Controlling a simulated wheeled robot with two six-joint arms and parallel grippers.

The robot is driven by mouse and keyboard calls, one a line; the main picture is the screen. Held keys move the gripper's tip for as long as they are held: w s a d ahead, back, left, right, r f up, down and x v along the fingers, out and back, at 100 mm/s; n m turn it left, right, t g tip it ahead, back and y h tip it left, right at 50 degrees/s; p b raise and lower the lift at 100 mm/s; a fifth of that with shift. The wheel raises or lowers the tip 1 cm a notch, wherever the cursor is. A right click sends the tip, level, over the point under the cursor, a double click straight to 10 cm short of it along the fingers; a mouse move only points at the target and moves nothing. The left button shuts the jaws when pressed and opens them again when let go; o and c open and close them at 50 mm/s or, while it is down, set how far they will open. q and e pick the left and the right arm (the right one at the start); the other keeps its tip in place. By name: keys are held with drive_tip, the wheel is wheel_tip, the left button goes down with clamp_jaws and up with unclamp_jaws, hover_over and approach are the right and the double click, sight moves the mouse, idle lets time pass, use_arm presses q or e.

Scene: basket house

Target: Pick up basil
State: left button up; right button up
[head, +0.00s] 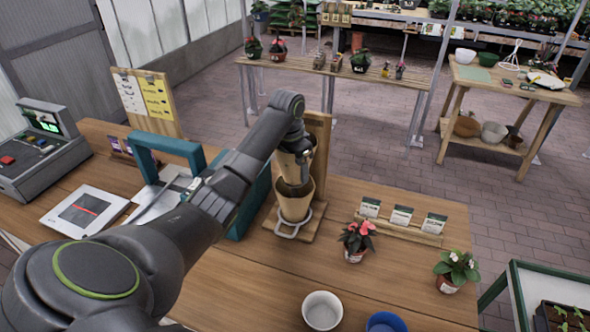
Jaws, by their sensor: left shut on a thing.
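My left gripper (297,152) is at the top of the wooden stand on the counter. It is shut on a brown, paper-like sleeve (290,168), partly hidden by the fingers. Just below, another brown cone-shaped sleeve (295,207) sits in the metal ring of the stand (318,180). The gap between the two is dark, and I cannot tell whether a plant is in there. No plant that I can clearly name as basil shows. A tray of small green seedlings (567,318) is at the bottom right edge. My right gripper is not in view.
A teal carrier (170,145) and a register (42,145) stand left.

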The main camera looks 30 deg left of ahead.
use_arm(q)
wheel_tip(320, 180, up, 4)
drive_tip(key=shift+w+f, duration=0.1)
drive_tip(key=shift+f, duration=0.1)
wheel_tip(320, 180, up, 5)
drive_tip(key=p, duration=0.3)
drive_tip(key=shift+f+p, duration=0.1)
drive_tip(key=shift+p, duration=0.25)
drive_tip(key=shift+r+p, duration=0.5)
